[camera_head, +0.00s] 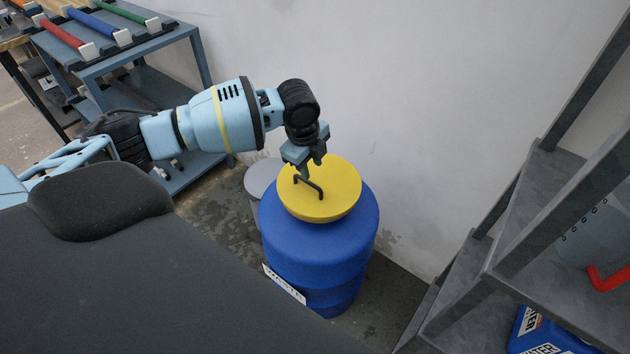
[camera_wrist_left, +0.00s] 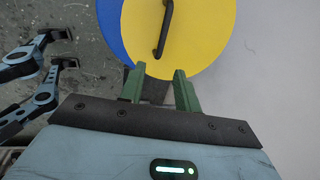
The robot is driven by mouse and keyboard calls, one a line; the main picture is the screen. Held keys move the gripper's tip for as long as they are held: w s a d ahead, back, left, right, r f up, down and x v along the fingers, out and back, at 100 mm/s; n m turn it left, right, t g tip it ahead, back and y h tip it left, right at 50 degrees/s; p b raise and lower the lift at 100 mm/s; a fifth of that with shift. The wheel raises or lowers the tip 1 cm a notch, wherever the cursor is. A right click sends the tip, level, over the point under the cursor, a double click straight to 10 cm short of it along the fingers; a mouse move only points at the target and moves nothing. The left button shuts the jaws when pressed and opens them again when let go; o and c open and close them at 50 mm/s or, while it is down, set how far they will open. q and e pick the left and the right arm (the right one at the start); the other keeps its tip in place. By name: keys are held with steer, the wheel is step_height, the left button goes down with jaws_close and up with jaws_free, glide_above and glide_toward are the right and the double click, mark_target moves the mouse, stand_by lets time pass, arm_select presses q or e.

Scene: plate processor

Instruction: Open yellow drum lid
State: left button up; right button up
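The blue drum (camera_head: 322,250) stands upright on the floor by the wall. Its round yellow lid (camera_head: 340,185) sits on top, with a bent dark bar handle (camera_head: 311,184) across it. My left gripper (camera_head: 308,164) is above the lid's far left part, close to the handle. In the left wrist view, the green fingers of my left gripper (camera_wrist_left: 159,76) are spread with nothing between them. The handle (camera_wrist_left: 164,30) on the yellow lid (camera_wrist_left: 195,40) lies beyond the fingertips there, apart from them. My right gripper is not seen.
A grey round container (camera_head: 262,176) stands left of the drum. A blue-grey shelf cart (camera_head: 150,48) with coloured-handled items is at the upper left. A grey metal rack (camera_head: 520,225) with a blue canister (camera_head: 545,332) is at the right. The wall is close behind the drum.

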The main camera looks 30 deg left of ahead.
mark_target(316, 186)
arm_select(q)
steer(key=f, duration=0.2)
steer(key=w+f, duration=0.1)
steer(key=f, duration=0.2)
steer(key=f+b, duration=0.1)
steer(key=f, duration=0.1)
steer(key=shift+w+d+f, duration=0.1)
steer(key=shift+w+f, duration=0.1)
steer(key=shift+f, duration=0.1)
jaws_close()
